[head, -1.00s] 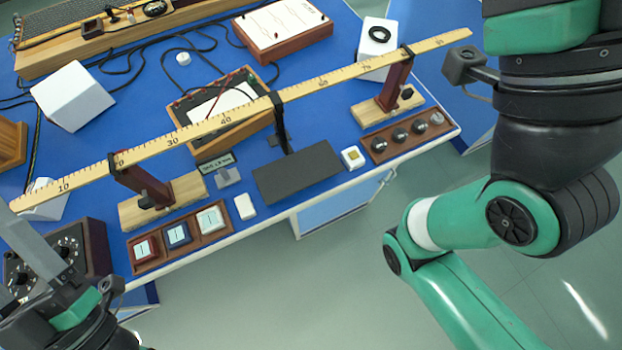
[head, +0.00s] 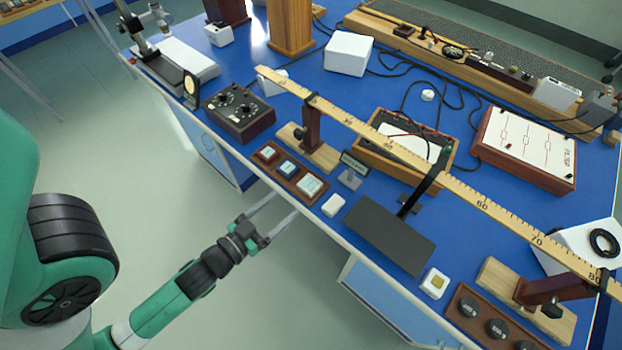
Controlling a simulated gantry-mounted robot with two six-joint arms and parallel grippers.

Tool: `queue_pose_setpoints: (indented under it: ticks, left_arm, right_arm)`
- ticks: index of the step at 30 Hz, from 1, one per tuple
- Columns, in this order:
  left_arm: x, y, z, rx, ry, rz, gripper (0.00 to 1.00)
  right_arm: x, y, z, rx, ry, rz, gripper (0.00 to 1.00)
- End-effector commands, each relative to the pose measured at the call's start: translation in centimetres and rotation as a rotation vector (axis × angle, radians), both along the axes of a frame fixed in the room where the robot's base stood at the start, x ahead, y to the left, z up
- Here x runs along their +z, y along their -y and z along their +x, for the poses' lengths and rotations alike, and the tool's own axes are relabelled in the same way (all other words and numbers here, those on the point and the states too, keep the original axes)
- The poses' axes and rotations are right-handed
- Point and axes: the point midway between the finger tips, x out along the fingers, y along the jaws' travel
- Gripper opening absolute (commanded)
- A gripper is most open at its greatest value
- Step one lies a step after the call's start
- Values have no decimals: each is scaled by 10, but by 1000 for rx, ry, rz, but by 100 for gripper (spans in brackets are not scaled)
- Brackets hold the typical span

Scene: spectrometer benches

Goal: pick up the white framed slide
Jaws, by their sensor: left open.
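The white framed slide (head: 310,186) sits in the right-hand compartment of a brown wooden slide tray (head: 301,199) near the bench's front edge. A red framed slide (head: 267,153) and a blue framed slide (head: 288,168) sit in the tray's other compartments. My left gripper (head: 287,203) is open and empty, its two long fingers pointing at the bench edge. In the picture it lies just below and left of the white framed slide, and apart from it. My right gripper is out of the picture.
A small white block (head: 333,205) lies right of the tray. A dark plate (head: 390,235) stands further right. A long wooden ruler (head: 400,153) on stands spans the bench behind the tray. A control box with dials (head: 238,110) is at left. Open floor lies before the bench.

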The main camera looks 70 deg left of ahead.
Motion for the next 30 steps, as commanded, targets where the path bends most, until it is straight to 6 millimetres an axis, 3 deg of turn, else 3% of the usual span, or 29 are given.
queue_pose_setpoints:
  ticks: [1, 3, 13, 21, 29, 30]
  left_arm:
    - [9, -6, 11, 1, 3, 1, 78]
    - [4, -11, 21, 0, 3, 1, 78]
    - [-6, -20, 40, -2, 2, 1, 78]
    - [-9, -37, 78, -1, 3, 0, 78]
    - [-11, -39, 81, -1, 0, 1, 78]
    - [-11, -39, 81, -1, 0, 1, 70]
  right_arm:
    - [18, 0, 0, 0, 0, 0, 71]
    - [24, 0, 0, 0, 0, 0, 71]
    - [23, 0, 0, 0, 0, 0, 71]
    - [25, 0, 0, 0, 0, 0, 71]
    - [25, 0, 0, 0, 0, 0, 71]
    - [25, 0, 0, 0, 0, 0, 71]
